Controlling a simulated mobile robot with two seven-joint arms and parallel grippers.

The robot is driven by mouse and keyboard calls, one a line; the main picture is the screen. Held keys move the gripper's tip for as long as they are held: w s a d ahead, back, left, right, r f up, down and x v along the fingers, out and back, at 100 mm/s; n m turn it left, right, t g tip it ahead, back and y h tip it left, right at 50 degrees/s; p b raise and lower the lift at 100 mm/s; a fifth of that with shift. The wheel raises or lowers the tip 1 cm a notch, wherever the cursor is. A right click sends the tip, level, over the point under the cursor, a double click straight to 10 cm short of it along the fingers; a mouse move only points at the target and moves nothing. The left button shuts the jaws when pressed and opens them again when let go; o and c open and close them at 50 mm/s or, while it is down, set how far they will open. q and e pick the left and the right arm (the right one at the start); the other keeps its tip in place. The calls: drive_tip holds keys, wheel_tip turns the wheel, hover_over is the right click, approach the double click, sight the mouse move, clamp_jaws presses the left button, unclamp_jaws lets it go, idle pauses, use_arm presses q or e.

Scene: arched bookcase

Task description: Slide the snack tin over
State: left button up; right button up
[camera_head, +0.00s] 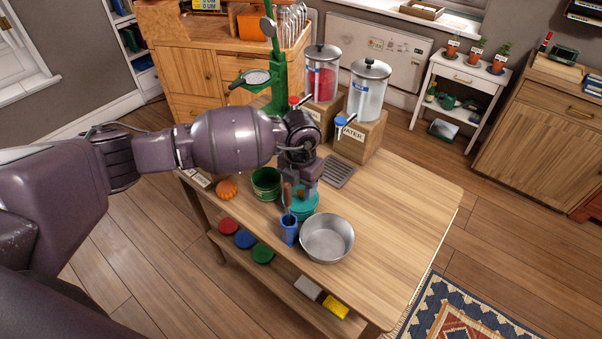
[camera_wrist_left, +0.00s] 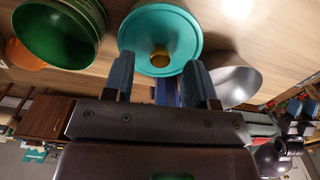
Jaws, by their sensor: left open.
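No label reading snack tin shows. A round teal container (camera_head: 299,204) on the wooden table is the likeliest match, but I cannot tell for sure. In the left wrist view, the teal container (camera_wrist_left: 160,25) has a broad round rim and a small brownish-yellow centre. My left gripper (camera_head: 302,187) is directly above it, partly hiding it in the head view.
A blue cup (camera_head: 289,230) with a wooden-handled tool stands in front, and a metal bowl (camera_head: 327,238) stands front right. Drink dispensers (camera_head: 369,90) stand behind. The table's right side (camera_head: 410,205) is clear.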

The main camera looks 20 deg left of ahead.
use_arm(q)
drive_tip(key=shift+f, duration=0.6)
clamp_jaws()
